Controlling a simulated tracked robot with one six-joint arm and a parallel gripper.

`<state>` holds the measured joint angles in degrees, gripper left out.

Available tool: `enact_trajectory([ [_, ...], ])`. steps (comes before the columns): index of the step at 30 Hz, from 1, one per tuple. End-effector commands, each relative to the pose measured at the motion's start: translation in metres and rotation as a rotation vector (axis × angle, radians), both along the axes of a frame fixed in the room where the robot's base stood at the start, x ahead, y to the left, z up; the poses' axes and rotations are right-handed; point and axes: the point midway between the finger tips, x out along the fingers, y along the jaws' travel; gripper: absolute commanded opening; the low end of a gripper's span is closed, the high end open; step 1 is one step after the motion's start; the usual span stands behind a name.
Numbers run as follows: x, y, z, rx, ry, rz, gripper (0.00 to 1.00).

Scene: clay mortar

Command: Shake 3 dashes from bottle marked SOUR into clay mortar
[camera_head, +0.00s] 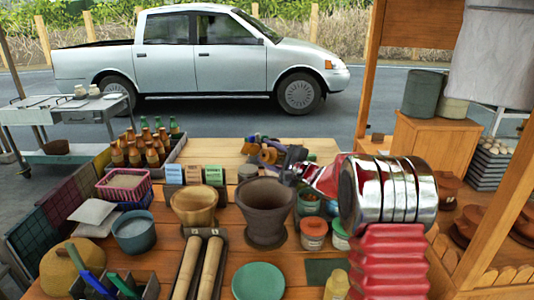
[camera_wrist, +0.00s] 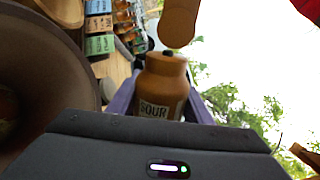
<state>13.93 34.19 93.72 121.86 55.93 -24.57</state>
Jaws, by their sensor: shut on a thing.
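The clay mortar (camera_head: 265,210) is a dark brown, wide-mouthed pot standing upright on the wooden table. Its rim and inside fill the left of the wrist view (camera_wrist: 40,70). My gripper (camera_head: 262,147) is above and behind the mortar in the head view, reaching in from the right. It is shut on a small brown bottle (camera_wrist: 158,85) whose label reads SOUR. The wrist picture is rolled sideways, so the bottle appears tipped over with its dark mouth pointing left in the head view. Part of its body is hidden by my gripper. No falling drops can be seen.
A tan wooden bowl (camera_head: 195,207) and a tray with two rollers (camera_head: 198,262) stand left of the mortar. Small label cards (camera_head: 193,174) stand behind them. A crate of bottles (camera_head: 145,148) is at back left. Jars (camera_head: 313,235) and a green plate (camera_head: 258,281) are close by.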

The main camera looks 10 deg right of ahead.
Motion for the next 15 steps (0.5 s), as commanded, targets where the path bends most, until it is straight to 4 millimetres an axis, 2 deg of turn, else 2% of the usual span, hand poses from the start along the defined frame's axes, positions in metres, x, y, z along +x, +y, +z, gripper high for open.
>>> enact_trajectory([
  [14, 0.008, -0.015, -0.014, -0.3, -0.182, -0.001, 0.2],
  [15, 0.008, -0.013, -0.01, -0.33, -0.201, -0.001, 0.2],
])
